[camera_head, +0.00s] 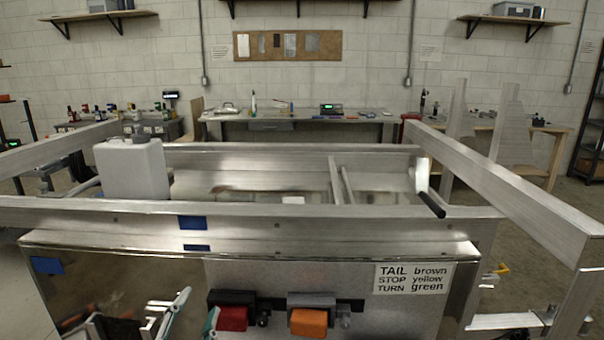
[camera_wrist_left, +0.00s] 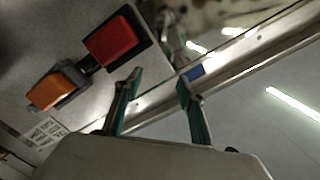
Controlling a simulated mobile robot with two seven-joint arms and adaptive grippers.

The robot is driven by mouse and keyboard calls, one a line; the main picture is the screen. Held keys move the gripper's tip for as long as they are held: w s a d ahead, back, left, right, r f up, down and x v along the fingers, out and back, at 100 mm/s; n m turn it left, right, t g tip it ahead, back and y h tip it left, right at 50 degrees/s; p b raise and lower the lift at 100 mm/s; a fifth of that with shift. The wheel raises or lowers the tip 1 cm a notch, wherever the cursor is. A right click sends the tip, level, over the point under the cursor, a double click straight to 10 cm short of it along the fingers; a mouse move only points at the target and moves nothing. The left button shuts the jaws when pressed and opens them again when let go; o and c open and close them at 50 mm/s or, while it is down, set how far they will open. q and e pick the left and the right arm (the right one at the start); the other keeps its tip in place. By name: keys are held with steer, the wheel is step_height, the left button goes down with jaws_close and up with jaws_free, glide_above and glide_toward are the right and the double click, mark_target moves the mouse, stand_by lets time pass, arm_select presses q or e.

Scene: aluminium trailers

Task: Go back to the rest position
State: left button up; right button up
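My left gripper (camera_head: 199,302) is at the bottom of the head view, in front of the trailer's metal panel (camera_head: 258,276) and to the left of the red lamp (camera_head: 232,317). Its two teal fingers are apart with nothing between them; the left wrist view also shows this gripper (camera_wrist_left: 159,78) open and empty. The red lamp (camera_wrist_left: 112,40) and the orange lamp (camera_wrist_left: 47,91) are on the panel in that view. The orange lamp (camera_head: 309,321) also shows in the head view, right of the red one. My right gripper is in neither view.
The aluminium trailer frame (camera_head: 300,212) spans the space ahead, with a long rail (camera_head: 510,198) on the right. A white jug (camera_head: 132,168) stands at its left. A label (camera_head: 413,279) is on the panel. Workbenches (camera_head: 300,117) line the back wall.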

arm_select(q)
steer(key=s+a+f+n+g+y, duration=0.1)
steer(key=s+a+f+g+y, duration=0.1)
steer(key=s+a+f+g, duration=0.55)
steer(key=s+a+f+n+g+y, duration=0.1)
steer(key=s+a+f+g+y, duration=0.2)
steer(key=s+a+f, duration=0.8)
steer(key=d+f+n+t+h, duration=0.2)
steer(key=d+f+h, duration=0.5)
steer(key=d+f, duration=0.9)
steer(key=shift+w+d+t+h, duration=0.4)
steer(key=shift+d+t, duration=0.45)
steer(key=shift+d, duration=0.4)
